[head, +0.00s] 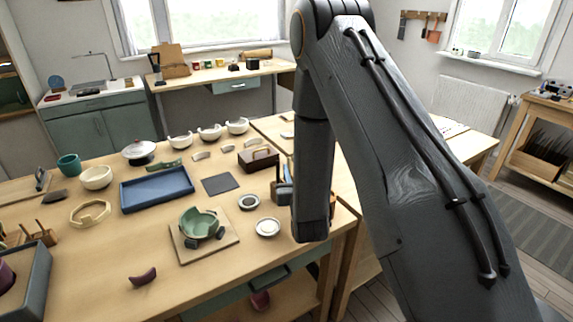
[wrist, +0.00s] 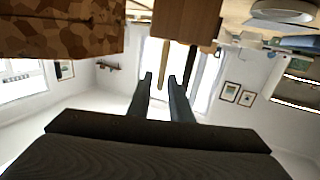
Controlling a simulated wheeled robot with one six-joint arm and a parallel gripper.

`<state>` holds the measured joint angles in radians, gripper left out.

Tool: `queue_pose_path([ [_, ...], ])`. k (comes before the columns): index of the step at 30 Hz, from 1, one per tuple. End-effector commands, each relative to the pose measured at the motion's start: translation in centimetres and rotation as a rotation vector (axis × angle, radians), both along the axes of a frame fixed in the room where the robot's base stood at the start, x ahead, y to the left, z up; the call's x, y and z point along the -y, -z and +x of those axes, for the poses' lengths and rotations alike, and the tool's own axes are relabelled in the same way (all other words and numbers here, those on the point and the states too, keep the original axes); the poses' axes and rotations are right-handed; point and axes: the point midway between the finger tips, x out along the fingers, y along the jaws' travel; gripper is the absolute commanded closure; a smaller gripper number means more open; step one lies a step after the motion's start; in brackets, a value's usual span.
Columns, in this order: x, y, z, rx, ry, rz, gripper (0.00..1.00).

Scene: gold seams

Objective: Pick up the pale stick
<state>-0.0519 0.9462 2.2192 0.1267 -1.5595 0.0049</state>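In the wrist view, which looks upside down, the pale stick (wrist: 164,62) juts from a tan wooden block (wrist: 187,18). A darker stick (wrist: 191,66) stands beside it on the right. My gripper (wrist: 160,77) is open, and its two dark fingers are apart with nothing held between them. The end of the pale stick lines up with the gap between the fingertips. I cannot tell how far off it is or whether it touches. In the head view my arm hides the gripper, and I cannot make out the pale stick there.
A brown camouflage-patterned block (wrist: 62,28) is close on the left in the wrist view. In the head view the table holds a blue tray (head: 157,205), a green broken bowl (head: 199,222) on a board, white dishes (head: 268,227) and a small stick holder (head: 40,238). The front middle is fairly clear.

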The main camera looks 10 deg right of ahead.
Motion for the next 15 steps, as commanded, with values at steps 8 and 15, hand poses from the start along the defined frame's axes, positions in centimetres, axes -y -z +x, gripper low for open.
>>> queue_pose_path([
  [8,0.2,-0.3,1.1,0.038,0.003,-0.005,0.81],
  [15,0.3,-0.5,3.4,0.037,0.004,-0.005,0.81],
])
